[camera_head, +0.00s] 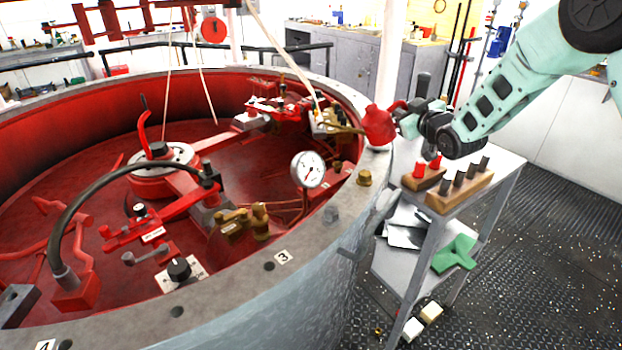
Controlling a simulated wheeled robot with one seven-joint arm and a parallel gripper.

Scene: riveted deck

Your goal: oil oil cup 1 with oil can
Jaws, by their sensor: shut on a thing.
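My gripper (406,120) is shut on the red oil can (377,126) at the upper right of the ring. The can is held above the ring's rim, with its thin brass spout (343,128) pointing left over the machinery. Brass fittings (326,118) lie around the spout tip; I cannot tell whether the tip touches any of them. A brass cup (364,178) sits on the rim below the can. No label lets me tell which fitting is oil cup 1; only tags 3 (283,257) and 4 (44,346) are readable.
The big round ring (225,315) holds red levers, a pressure gauge (309,169) and a curved black hose (100,190). A grey cart (503,170) with wooden blocks (460,190) stands close at the right, below my arm. Studded floor (545,260) is open farther right.

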